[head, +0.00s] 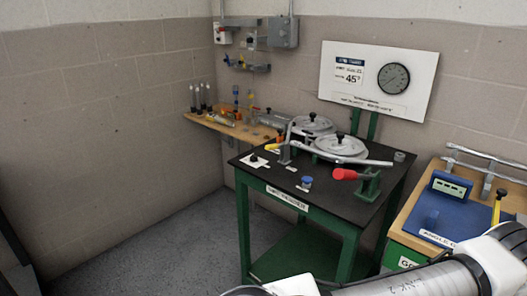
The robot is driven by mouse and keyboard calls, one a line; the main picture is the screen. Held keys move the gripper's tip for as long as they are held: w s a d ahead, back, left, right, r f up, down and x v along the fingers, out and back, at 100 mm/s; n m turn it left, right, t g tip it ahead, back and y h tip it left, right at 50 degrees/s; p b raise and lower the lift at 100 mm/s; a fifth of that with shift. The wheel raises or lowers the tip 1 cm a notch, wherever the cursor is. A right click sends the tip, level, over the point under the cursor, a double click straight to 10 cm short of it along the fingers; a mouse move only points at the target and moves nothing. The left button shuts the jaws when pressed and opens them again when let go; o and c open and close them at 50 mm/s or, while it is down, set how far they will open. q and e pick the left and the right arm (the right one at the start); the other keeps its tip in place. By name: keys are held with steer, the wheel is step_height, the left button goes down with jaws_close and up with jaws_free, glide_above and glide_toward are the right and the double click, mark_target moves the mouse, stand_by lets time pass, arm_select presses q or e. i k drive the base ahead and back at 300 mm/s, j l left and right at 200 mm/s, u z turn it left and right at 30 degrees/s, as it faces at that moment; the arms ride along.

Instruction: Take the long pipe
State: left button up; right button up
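Silver pipes (485,153) lie on a rack at the back of the right-hand bench in the head view. Their right ends run out of the picture, so I cannot tell their full length or which one is the long pipe. One of my arms crosses the bottom right corner, in front of that bench and well short of the pipes. Neither of my grippers can be made out in this view.
A green-legged table (235,163) carries a pipe bender (340,146) with red and yellow handle grips. The right bench holds a blue angle device (450,186) and a yellow-handled tool (499,205). A wooden shelf (225,127) holds small tools. Grey floor (170,250) is clear at left.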

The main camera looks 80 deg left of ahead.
mark_target(326, 156)
steer(key=u, duration=2.1)
steer(key=i+z, duration=0.2)
steer(key=i+j, duration=0.05)
